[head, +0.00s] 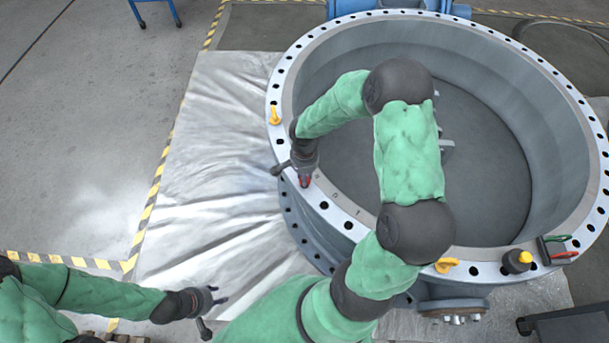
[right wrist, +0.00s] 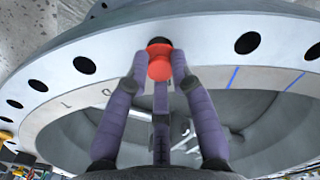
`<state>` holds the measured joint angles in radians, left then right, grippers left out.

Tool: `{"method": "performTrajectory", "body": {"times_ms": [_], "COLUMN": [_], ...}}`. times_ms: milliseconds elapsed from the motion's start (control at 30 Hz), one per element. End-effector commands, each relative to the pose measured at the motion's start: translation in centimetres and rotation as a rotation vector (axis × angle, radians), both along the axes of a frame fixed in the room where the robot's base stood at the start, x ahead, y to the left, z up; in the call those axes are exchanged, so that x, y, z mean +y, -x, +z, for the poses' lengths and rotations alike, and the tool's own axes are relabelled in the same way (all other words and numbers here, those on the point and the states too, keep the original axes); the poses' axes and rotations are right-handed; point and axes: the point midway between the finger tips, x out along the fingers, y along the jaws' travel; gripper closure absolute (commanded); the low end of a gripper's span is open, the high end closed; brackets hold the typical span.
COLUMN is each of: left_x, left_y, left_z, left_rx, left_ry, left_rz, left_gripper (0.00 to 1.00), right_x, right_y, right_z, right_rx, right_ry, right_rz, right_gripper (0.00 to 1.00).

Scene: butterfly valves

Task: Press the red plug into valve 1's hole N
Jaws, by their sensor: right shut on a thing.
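Valve 1 is the large grey ring with a white, holed flange (head: 351,226); the flange also shows in the right wrist view (right wrist: 205,38). My right gripper (head: 304,181) is at the flange's left side, shut on the red plug (right wrist: 159,64). In the right wrist view the plug is between the two fingertips, over the flange's row of holes. Hole N's label is not readable. My left gripper (head: 217,295) is open and empty, low at left, away from the valve.
Yellow lifting eyes (head: 274,116) stand on the flange at left and front (head: 446,265). A black and yellow item (head: 517,261) and a tool with red and green handles (head: 557,250) sit at the flange's right. A silvery sheet (head: 205,170) covers the floor at left.

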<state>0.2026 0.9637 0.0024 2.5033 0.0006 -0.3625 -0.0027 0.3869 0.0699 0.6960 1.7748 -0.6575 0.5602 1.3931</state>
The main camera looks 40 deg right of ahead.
Motion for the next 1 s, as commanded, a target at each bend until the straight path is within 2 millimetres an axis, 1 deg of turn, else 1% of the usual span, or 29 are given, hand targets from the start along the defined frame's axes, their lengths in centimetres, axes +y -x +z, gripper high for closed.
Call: {"method": "performTrajectory", "body": {"times_ms": [500,1000], "left_x": [0.0,0.0], "left_y": [0.0,0.0], "left_z": [-1.2,-1.2], "left_rx": [0.000,0.000], "left_ry": [0.000,0.000], "left_rz": [0.000,0.000], "left_gripper": [0.60,0.60], "right_x": [0.0,0.0], "right_y": [0.0,0.0], "right_z": [-1.0,-1.0], "right_rx": [0.000,0.000], "right_ry": [0.000,0.000], "right_rz": [0.000,0.000], "right_gripper": [0.92,0.92]}}
